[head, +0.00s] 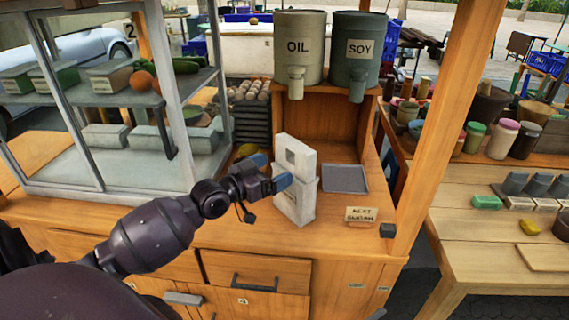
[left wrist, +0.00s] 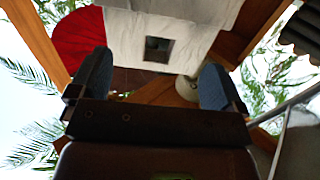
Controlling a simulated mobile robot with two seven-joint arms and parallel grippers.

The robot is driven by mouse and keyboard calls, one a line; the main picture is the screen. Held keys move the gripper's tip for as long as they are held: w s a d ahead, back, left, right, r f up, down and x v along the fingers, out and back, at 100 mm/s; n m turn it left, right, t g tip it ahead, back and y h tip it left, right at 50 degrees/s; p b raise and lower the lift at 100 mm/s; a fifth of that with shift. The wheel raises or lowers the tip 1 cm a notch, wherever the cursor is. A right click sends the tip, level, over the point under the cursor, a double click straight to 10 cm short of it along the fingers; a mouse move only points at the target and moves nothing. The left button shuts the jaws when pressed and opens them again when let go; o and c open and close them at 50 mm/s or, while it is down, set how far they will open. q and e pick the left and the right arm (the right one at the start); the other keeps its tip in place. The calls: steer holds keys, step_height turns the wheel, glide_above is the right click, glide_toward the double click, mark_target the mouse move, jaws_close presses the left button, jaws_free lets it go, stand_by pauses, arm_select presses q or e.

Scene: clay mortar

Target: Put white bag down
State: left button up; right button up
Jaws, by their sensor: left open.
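The white bag (head: 296,163) stands on the wooden counter, with a grey square on its upper face. A seam crosses it partway down; I cannot tell whether the lower white part (head: 296,205) is a second bag beneath it. My left gripper (head: 271,171) is at the bag's left side, its blue fingertips apart and close to the bag. In the left wrist view the fingers (left wrist: 155,78) are spread wide, with the white bag (left wrist: 185,20) beyond them and nothing clearly held between. Contact is hard to tell. My right gripper is not in view.
A grey tray (head: 345,179) lies right of the bag, with a small sign (head: 361,214) in front. Oil (head: 299,48) and soy (head: 356,50) dispensers stand behind. A glass display case (head: 110,110) is at left, and a wooden post (head: 440,120) at right.

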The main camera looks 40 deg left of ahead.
arm_select(q)
steer(key=shift+v, duration=2.35)
steer(key=s+d+f+g+y, duration=0.2)
steer(key=s+d+f+g, duration=0.6)
steer(key=s+f, duration=0.4)
steer(key=s+d+f+n+g+y, duration=0.1)
steer(key=s+d+f+g+y, duration=0.15)
steer(key=s, duration=0.45)
steer(key=s+d+f+n+g+y, duration=0.1)
steer(key=s+d+g, duration=0.25)
steer(key=s, duration=0.35)
steer(key=w+f+t+h, duration=0.1)
steer(key=w+f+t, duration=0.6)
steer(key=f, duration=0.3)
steer(key=shift+w+a+f+t, duration=0.2)
steer(key=shift+a+t, duration=0.1)
steer(key=shift+c, duration=0.3)
